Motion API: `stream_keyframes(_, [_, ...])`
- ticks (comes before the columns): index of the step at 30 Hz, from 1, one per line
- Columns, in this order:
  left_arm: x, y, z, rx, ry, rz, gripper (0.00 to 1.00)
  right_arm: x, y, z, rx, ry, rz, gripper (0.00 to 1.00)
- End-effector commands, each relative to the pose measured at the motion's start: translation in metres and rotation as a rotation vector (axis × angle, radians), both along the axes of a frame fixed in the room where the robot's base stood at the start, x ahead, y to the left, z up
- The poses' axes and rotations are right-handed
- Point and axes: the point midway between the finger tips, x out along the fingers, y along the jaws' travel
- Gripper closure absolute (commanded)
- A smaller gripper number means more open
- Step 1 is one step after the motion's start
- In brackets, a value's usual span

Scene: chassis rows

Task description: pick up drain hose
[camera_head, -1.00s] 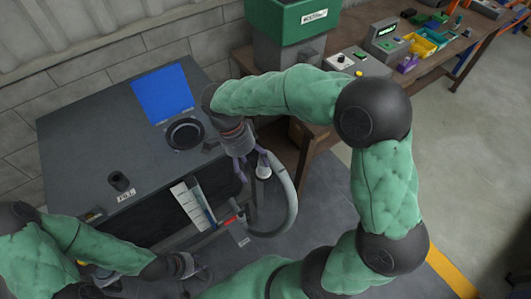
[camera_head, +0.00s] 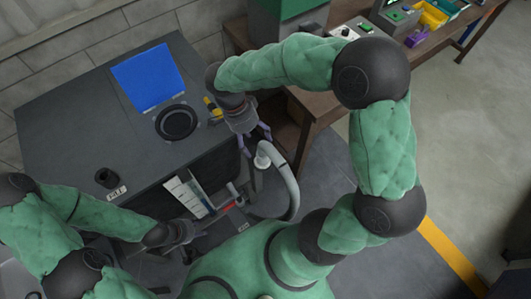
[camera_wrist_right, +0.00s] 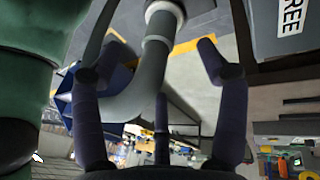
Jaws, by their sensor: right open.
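The drain hose (camera_head: 290,185) is a thick grey tube that curves down beside the dark cabinet, with a pale upper end. My right gripper (camera_head: 257,147) is open just above that end in the head view. The pale collar (camera_wrist_right: 163,15) shows at the top. My left gripper (camera_head: 185,258) is low at the cabinet's front; its fingers are too small and dark to read.
The dark cabinet (camera_head: 70,120) carries a blue panel (camera_head: 155,78), a round black ring (camera_head: 176,122) and a small black cup (camera_head: 106,177). A wooden workbench (camera_head: 325,95) with bins stands at the back right.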

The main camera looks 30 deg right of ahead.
Motion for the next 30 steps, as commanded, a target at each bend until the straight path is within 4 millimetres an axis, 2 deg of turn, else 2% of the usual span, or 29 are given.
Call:
stream_keyframes(5, [0.000,0.000,-0.004,0.000,0.000,0.000,0.60,-0.005,-0.004,-0.010,0.001,0.000,-0.001,0.26])
stream_keyframes(13, [0.000,0.000,-0.017,0.000,0.000,0.000,0.60,-0.018,-0.014,-0.043,0.000,0.000,0.000,0.26])
stream_keyframes(21, [0.000,0.000,-0.017,0.000,0.000,0.000,0.60,-0.020,-0.014,-0.046,0.001,-0.001,0.000,0.26])
stream_keyframes(22, [0.000,0.000,-0.017,0.000,0.000,0.000,0.60,-0.020,-0.014,-0.046,0.001,-0.001,0.000,0.29])
stream_keyframes(27, [0.000,0.000,-0.017,0.000,0.000,0.000,0.60,-0.020,-0.014,-0.046,0.001,-0.001,0.000,0.77])
stream_keyframes(29, [0.000,0.000,-0.017,0.000,0.000,0.000,0.60,-0.020,-0.014,-0.046,0.000,-0.001,0.000,0.94])
stream_keyframes(30, [0.000,0.000,-0.017,0.000,0.000,0.000,0.60,-0.020,-0.014,-0.046,0.000,0.000,0.000,0.99])
